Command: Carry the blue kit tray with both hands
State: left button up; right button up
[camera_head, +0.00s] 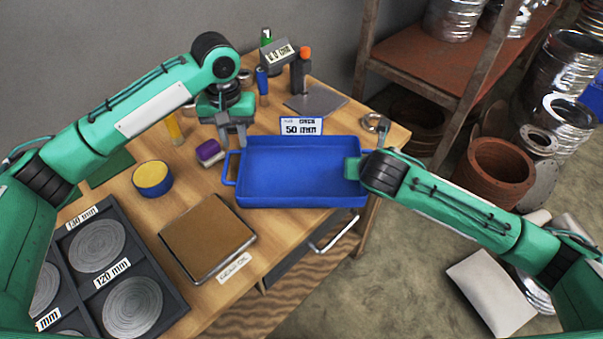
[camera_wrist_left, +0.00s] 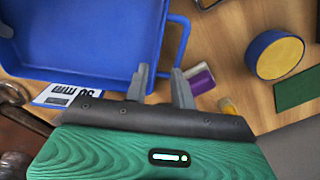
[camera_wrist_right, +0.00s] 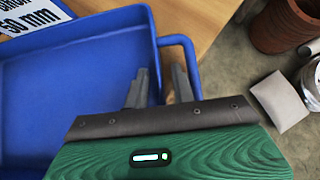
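The blue kit tray (camera_head: 290,165) lies on the wooden table, looking empty, with a loop handle at each short end. My left gripper (camera_head: 232,140) is above the tray's left handle (camera_head: 230,168). In the left wrist view its fingers (camera_wrist_left: 162,82) are apart, with the handle (camera_wrist_left: 184,40) close by and nothing visibly clamped. My right gripper reaches the tray's right end; its fingers are hidden in the head view. In the right wrist view they are apart (camera_wrist_right: 158,85) near the tray wall and the right handle (camera_wrist_right: 187,50). I cannot tell whether either gripper touches the tray.
A 50 mm card (camera_head: 301,126) stands behind the tray. A purple cylinder (camera_head: 209,152), a blue-and-yellow round piece (camera_head: 153,178) and a brown pad (camera_head: 207,236) lie left of it. A disc case (camera_head: 110,270) is front left. A shelf (camera_head: 450,60) stands right, beyond the table edge.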

aim_at(368, 192)
jog(key=shift+s+r, duration=0.25)
jog(key=shift+r, duration=0.05)
jog(key=v, duration=1.1)
jog(key=shift+s, duration=0.1)
pick_arm(q)
notch_tip(368, 192, up, 3)
jog(key=shift+f, duration=0.15)
pick_arm(e)
jog(key=shift+r, duration=0.1)
